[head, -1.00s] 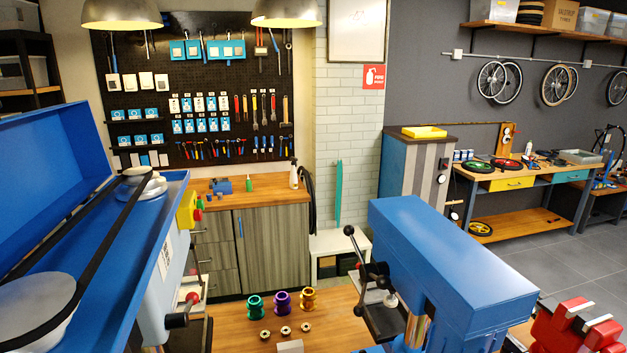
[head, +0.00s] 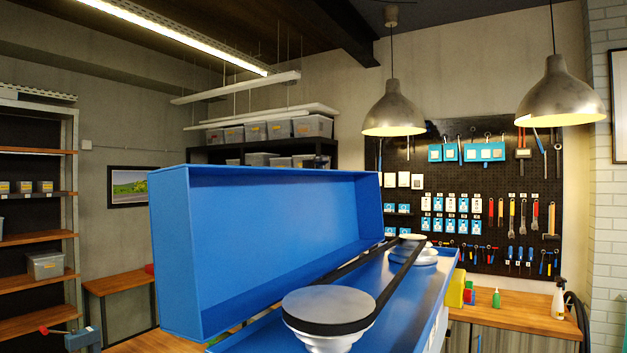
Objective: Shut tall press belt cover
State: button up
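The tall press's belt cover (head: 265,250) is a long blue box-shaped lid. It stands open, tipped up on its side along the left edge of the press head, with its hollow inside facing right. The blue belt housing (head: 425,290) lies open beneath it. A black belt (head: 377,261) runs between a large grey stepped pulley (head: 328,304) in front and a smaller pulley (head: 413,240) behind. My gripper is not in view.
Two metal lamps (head: 394,107) (head: 560,92) hang above the right side. A wooden counter (head: 515,318) with a spray bottle (head: 558,299) stands behind the press at right. Shelves (head: 38,240) stand at far left. Open air surrounds the raised cover.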

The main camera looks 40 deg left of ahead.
aim_at(229, 242)
jog(key=u, duration=0.4)
jog(key=j+u, duration=0.1)
jog(key=u, duration=0.75)
jog(key=i+u, duration=0.1)
jog(key=u, duration=0.35)
